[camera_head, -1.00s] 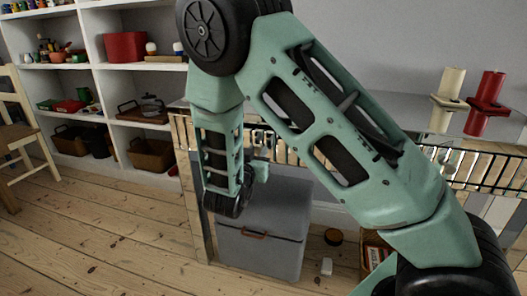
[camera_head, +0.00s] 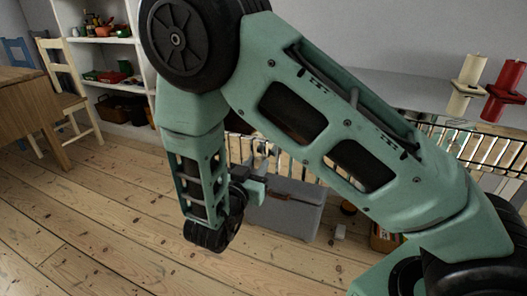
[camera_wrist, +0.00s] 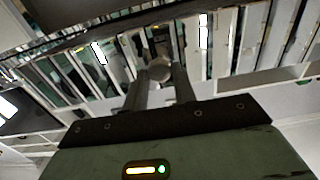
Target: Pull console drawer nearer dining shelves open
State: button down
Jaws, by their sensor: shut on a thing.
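The console (camera_head: 400,92) has a grey top and a front of pale slats, and stands along the wall. The slatted drawer front (camera_head: 238,148) at its left end, nearer the shelves, is partly hidden behind my arm. My gripper (camera_head: 262,160) is at this front. In the wrist view my two fingers (camera_wrist: 160,82) are closed around a small round knob (camera_wrist: 160,70) on the slatted front (camera_wrist: 75,80). I cannot tell how far the drawer stands out.
White shelves (camera_head: 128,58) with baskets stand at the back left. A pale chair (camera_head: 72,95) and a wooden table (camera_head: 30,105) are at the left. A grey box (camera_head: 285,212) is under the console; candles (camera_head: 468,75) stand on top. Floorboards in front are clear.

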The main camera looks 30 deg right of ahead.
jog(key=shift+v, duration=1.3)
jog(key=c, duration=1.2)
grip_release()
jog(key=shift+o, duration=0.2)
jog(key=p+v, duration=0.2)
jog(key=v, duration=1.5)
jog(key=shift+a, duration=0.15)
jog(key=shift+s+f, duration=0.1)
jog(key=shift+s, duration=0.05)
